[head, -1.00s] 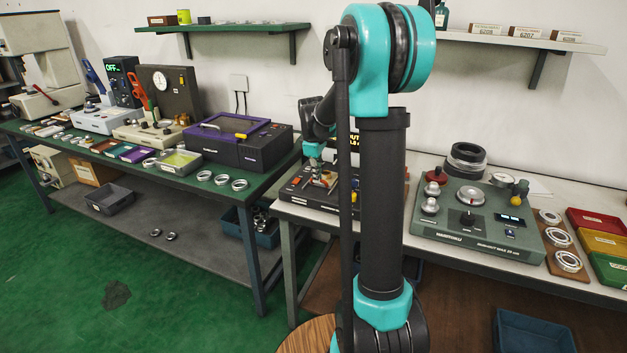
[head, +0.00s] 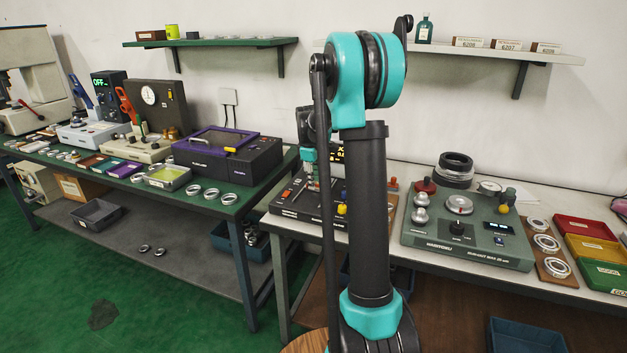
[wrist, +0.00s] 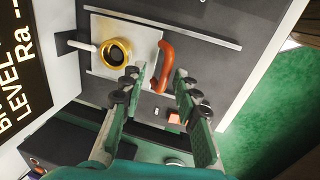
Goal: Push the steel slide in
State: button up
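The steel slide (wrist: 112,57) is a bright flat plate on a dark grey device, seen in the wrist view. A brass-coloured ring (wrist: 116,51) sits on it. An orange-red curved handle (wrist: 163,66) stands at the plate's edge. My gripper (wrist: 161,74) is open, with its two green fingers on either side of the handle's near end. I cannot tell whether a finger touches the handle. In the head view the dark device (head: 290,207) is on the white bench, partly hidden by my arm.
A display panel (wrist: 20,60) stands at the left in the wrist view. A grey-green gauge unit (head: 465,240) stands to the right on the same bench, beside bearing rings (head: 546,243) and coloured trays (head: 590,247). A green bench with a purple-lidded box (head: 228,155) is on the left.

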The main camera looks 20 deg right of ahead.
jog(key=shift+r, duration=0.1)
notch_tip(320, 180, up, 12)
jog(key=s+a, duration=0.1)
jog(key=shift+s+a, duration=0.15)
jog(key=shift+s, duration=0.25)
jog(key=shift+f, duration=0.2)
dwell(1.3)
